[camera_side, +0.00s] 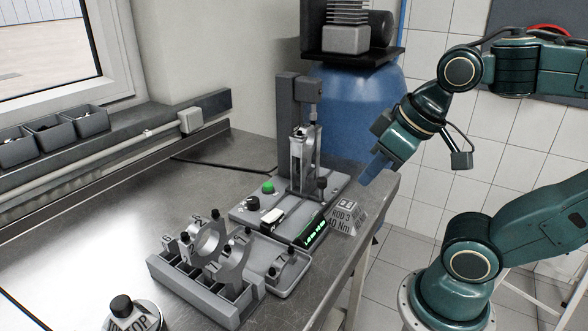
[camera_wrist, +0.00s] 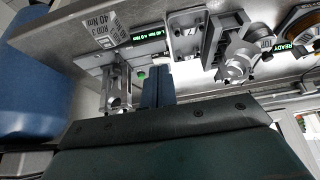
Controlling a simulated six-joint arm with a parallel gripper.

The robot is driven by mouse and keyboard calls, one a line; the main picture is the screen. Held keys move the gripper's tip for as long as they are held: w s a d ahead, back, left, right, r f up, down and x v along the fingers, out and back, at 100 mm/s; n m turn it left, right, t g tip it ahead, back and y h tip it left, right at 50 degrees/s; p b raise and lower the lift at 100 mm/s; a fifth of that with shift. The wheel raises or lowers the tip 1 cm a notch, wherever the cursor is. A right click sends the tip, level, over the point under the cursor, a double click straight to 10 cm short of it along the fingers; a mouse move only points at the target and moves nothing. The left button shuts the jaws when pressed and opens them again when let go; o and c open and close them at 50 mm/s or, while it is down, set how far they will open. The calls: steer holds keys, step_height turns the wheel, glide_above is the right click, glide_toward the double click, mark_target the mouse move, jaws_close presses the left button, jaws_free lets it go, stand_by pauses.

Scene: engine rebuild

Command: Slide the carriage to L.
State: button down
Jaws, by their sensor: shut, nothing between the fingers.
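A grey tester (camera_side: 290,200) stands near the bench's right end, with an upright post (camera_side: 290,120) and a metal connecting rod (camera_side: 303,150) held upright in it. I cannot tell for sure which part is the carriage, and I can read no L mark. My gripper (camera_side: 374,167) is shut and empty, to the right of the tester and apart from it. In the wrist view my gripper (camera_wrist: 157,88) points toward the tester's base (camera_wrist: 140,57), with the green button (camera_wrist: 141,75) beside it.
A blue drum (camera_side: 345,110) stands behind. The bench's left middle (camera_side: 100,215) is clear.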

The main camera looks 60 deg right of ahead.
steer(key=c, duration=1.5)
jaws_free()
steer(key=o, duration=0.3)
steer(key=shift+w+d+r, duration=0.1)
steer(key=shift+w+r, duration=0.05)
steer(key=shift+w, duration=0.1)
steer(key=m+g, duration=0.6)
steer(key=m, duration=0.3)
glide_above(322, 178)
steer(key=shift+s, duration=0.1)
steer(key=shift+f, duration=0.25)
step_height(322, 178, down, 14)
steer(key=shift+r, duration=0.2)
